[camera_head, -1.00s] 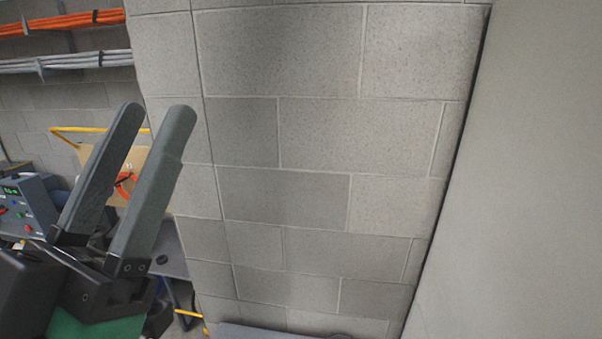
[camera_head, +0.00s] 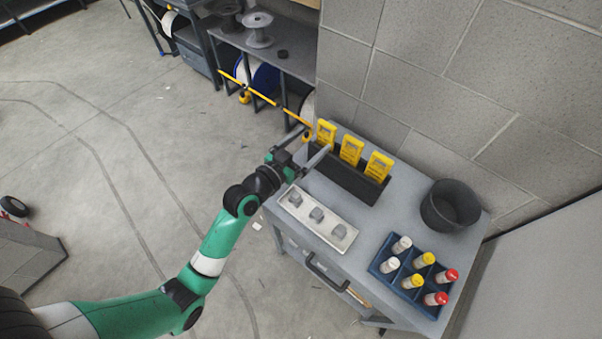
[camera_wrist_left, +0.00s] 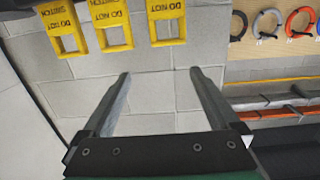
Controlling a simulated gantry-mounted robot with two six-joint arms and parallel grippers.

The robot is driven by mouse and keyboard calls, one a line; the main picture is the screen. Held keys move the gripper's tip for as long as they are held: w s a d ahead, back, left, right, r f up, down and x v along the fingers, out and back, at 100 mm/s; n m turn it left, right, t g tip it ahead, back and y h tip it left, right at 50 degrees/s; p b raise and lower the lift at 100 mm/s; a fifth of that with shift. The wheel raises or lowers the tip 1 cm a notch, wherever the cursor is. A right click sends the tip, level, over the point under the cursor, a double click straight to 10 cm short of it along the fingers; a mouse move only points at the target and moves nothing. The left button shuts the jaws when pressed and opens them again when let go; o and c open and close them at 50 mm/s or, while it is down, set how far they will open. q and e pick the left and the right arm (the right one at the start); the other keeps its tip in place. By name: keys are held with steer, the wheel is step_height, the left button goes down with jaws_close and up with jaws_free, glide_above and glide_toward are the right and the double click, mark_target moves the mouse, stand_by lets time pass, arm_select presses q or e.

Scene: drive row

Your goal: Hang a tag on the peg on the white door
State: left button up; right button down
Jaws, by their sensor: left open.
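Three yellow tags with black print stand upright in a row in a black holder (camera_head: 345,182) on a grey cart: the left tag (camera_head: 326,132), the middle tag (camera_head: 351,150) and the right tag (camera_head: 379,166). My left gripper (camera_head: 316,139) is open beside the left tag, at the holder's left end. In the left wrist view the tags (camera_wrist_left: 110,25) appear upside down along the top, and the space between my left fingers (camera_wrist_left: 160,74) is empty. No peg shows. I cannot tell whether the pale panel at right is the white door. My right gripper is out of view.
The cart top (camera_head: 405,215) also bears a white tray (camera_head: 343,244) with grey blocks, a dark bucket (camera_head: 449,206) and a blue crate (camera_head: 379,268) of capped bottles. A block wall (camera_head: 440,80) stands behind. The pale panel (camera_head: 545,270) is at right. Open floor lies left.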

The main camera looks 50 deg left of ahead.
arm_select(q)
steer(key=g+b, duration=0.1)
glide_toward(324, 140)
steer(key=s, duration=0.1)
steer(key=shift+d+f+n+y, duration=0.1)
steer(key=shift+d+n+y, duration=0.05)
steer(key=shift+n+y, duration=0.15)
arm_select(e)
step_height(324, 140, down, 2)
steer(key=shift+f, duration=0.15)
arm_select(q)
steer(key=b+x, duration=0.6)
steer(key=x, duration=0.4)
steer(key=shift+f, duration=0.1)
steer(key=shift+w, duration=0.45)
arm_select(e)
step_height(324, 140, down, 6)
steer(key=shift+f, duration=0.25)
arm_select(q)
steer(key=c, duration=1.2)
steer(key=shift+r, duration=0.2)
